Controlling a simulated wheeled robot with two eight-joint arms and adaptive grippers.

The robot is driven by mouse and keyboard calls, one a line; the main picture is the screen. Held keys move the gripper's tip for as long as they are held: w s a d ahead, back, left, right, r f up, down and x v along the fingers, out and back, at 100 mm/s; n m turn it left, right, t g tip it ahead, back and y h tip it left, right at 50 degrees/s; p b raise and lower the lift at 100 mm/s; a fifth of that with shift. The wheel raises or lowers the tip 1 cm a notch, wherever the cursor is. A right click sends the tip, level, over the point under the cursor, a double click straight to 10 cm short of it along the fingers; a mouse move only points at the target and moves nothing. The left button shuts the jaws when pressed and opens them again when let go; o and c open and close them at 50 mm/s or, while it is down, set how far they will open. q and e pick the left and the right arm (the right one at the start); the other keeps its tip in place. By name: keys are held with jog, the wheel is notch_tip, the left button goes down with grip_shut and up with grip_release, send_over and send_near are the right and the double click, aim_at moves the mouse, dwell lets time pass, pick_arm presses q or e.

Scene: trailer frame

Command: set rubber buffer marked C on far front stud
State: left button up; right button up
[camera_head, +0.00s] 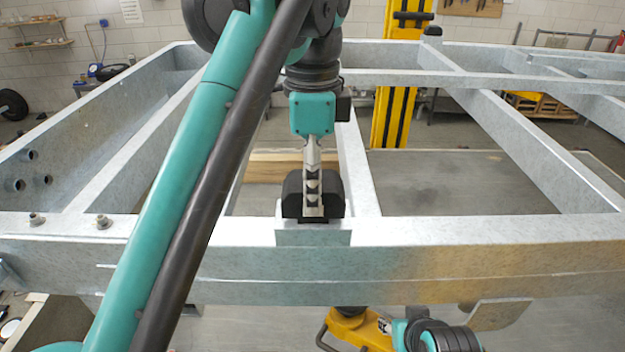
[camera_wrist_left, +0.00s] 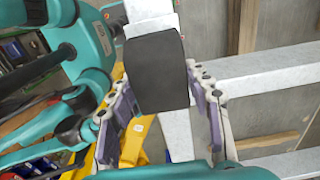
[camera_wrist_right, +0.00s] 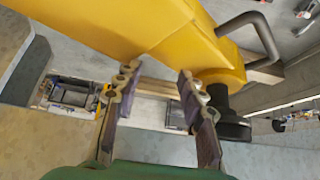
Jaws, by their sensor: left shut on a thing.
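A black rubber buffer (camera_head: 334,199) is between the fingers of my left gripper (camera_head: 313,192), which is shut on it. It also shows in the left wrist view (camera_wrist_left: 160,65). The buffer is upright over a pale raised pad (camera_head: 313,236) on the near beam. I cannot tell whether its underside touches the pad. Any stud under it is hidden, and no letter is readable on it. Another dark, buffer-like block (camera_head: 432,34) is on the far beam. My right gripper (camera_wrist_right: 157,85) is open and empty below the frame.
The galvanised near beam (camera_head: 450,232) runs across the view. A yellow post (camera_head: 395,100) stands behind the frame.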

pick_arm(q)
jog(key=shift+f, duration=0.2)
jog(key=o, duration=1.4)
jog(key=shift+o, duration=0.2)
jog(key=shift+r, duration=0.1)
